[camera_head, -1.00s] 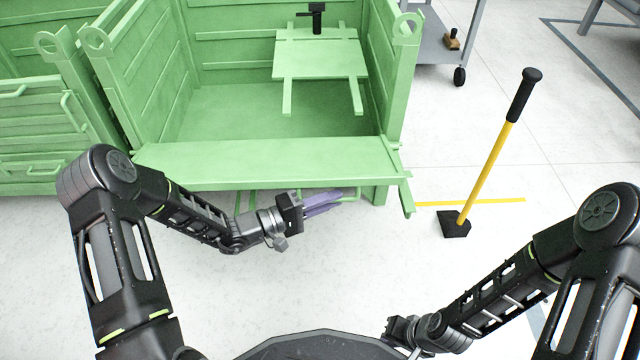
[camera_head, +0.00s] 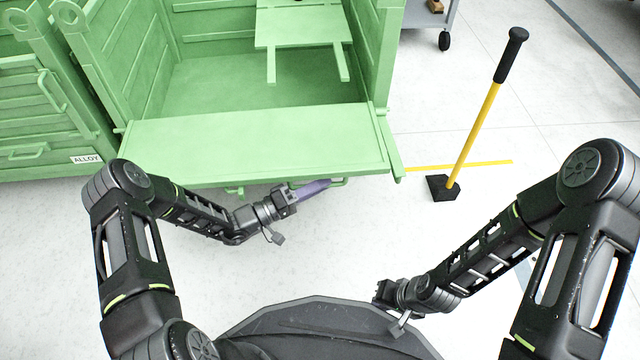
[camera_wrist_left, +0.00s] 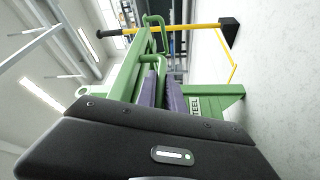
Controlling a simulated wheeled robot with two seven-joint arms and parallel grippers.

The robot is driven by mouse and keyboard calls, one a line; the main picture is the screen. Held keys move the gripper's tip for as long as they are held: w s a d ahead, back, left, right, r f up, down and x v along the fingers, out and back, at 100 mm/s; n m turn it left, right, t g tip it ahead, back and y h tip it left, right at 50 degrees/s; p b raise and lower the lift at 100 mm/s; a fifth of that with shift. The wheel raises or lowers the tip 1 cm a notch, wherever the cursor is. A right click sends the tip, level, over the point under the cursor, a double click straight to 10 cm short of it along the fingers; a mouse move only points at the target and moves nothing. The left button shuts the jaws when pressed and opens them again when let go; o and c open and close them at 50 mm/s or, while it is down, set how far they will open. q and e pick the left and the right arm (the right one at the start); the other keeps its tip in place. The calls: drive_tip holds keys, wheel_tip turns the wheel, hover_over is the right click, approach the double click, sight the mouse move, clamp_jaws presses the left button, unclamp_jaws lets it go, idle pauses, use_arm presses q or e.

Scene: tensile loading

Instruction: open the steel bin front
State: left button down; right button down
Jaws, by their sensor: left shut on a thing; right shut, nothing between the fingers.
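The steel bin (camera_head: 181,78) is the open-topped green bin in the middle of the head view. Its front (camera_head: 250,145) is swung outward from the bin as a sloping flap. The word STEEL shows on green metal in the left wrist view (camera_wrist_left: 208,106). My left gripper (camera_head: 318,188) has purple fingers at the flap's lower edge. In the left wrist view its fingers (camera_wrist_left: 163,92) are shut at a green handle bar (camera_wrist_left: 170,55); their exact contact is partly hidden. My right gripper (camera_head: 381,292) is shut and empty, low near my body, away from the bin.
A second green bin (camera_head: 40,120), labelled ALLOY, stands close on the left. A yellow-handled tool with a black foot (camera_head: 474,132) stands upright on the floor at right, near a yellow floor line (camera_head: 480,164). A grey cart (camera_head: 425,18) is behind. Floor before the flap is clear.

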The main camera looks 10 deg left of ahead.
use_arm(q)
drive_tip(key=c, duration=1.5)
unclamp_jaws()
drive_tip(key=shift+w+r, duration=0.1)
drive_tip(key=shift+r, duration=0.05)
drive_tip(key=shift+o, duration=0.2)
drive_tip(key=shift+a, duration=0.15)
drive_tip(key=p+v, duration=0.2)
drive_tip(key=v, duration=0.5)
drive_tip(key=shift+s+a+p, duration=0.25)
drive_tip(key=shift+a+p, duration=0.05)
